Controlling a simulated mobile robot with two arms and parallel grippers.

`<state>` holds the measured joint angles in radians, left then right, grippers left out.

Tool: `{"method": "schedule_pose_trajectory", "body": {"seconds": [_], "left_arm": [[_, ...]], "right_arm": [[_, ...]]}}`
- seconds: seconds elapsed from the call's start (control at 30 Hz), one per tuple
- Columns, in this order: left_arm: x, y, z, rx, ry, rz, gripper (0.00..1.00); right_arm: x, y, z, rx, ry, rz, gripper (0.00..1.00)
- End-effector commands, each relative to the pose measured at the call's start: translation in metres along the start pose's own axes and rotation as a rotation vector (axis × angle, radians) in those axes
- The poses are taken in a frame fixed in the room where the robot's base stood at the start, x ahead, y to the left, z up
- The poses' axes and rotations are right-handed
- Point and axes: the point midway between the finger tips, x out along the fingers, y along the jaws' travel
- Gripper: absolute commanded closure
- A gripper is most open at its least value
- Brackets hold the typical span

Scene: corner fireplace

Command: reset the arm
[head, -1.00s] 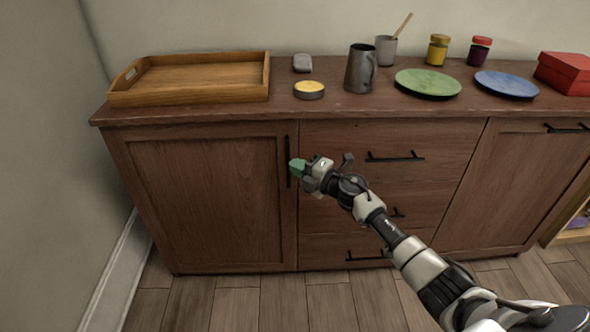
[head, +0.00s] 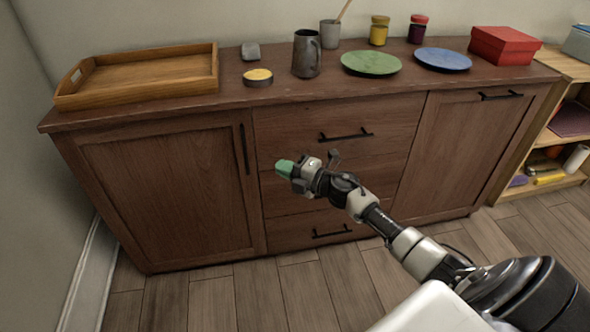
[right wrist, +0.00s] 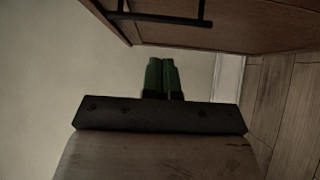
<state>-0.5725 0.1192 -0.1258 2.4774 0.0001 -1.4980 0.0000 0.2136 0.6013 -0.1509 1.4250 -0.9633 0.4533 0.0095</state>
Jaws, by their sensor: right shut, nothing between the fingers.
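My right arm (head: 405,238) reaches in from the lower right in the head view. Its gripper (head: 284,169) has green fingertips and is in front of the drawers of the wooden cabinet (head: 180,195), near the edge of the left door. In the right wrist view the two green fingers (right wrist: 161,75) are side by side and touching, with nothing between them. A dark bar handle (right wrist: 165,18) and wooden front show at the top of that view, apart from the fingers. My left gripper is not in view.
On the cabinet top are a wooden tray (head: 140,78), a yellow-topped tin (head: 258,77), a dark mug (head: 306,55), a green plate (head: 371,63), a blue plate (head: 443,59) and a red box (head: 504,45). An open shelf (head: 562,125) stands at right. The floor (head: 225,300) in front looks clear.

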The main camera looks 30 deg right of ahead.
Motion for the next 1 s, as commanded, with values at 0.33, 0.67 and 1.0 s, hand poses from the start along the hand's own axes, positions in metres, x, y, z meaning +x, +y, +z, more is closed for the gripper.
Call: {"method": "schedule_pose_trajectory", "body": {"seconds": [0.33,0.67,1.0], "left_arm": [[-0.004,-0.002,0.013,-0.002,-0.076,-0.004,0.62],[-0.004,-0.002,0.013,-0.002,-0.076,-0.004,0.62],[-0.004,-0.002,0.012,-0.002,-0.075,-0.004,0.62]], "right_arm": [[-0.029,0.0,0.003,0.0,0.001,0.0,1.0],[-0.03,-0.003,-0.016,0.13,-0.124,0.054,1.0],[-0.084,-0.041,-0.08,0.725,-0.646,0.022,1.0]]}}
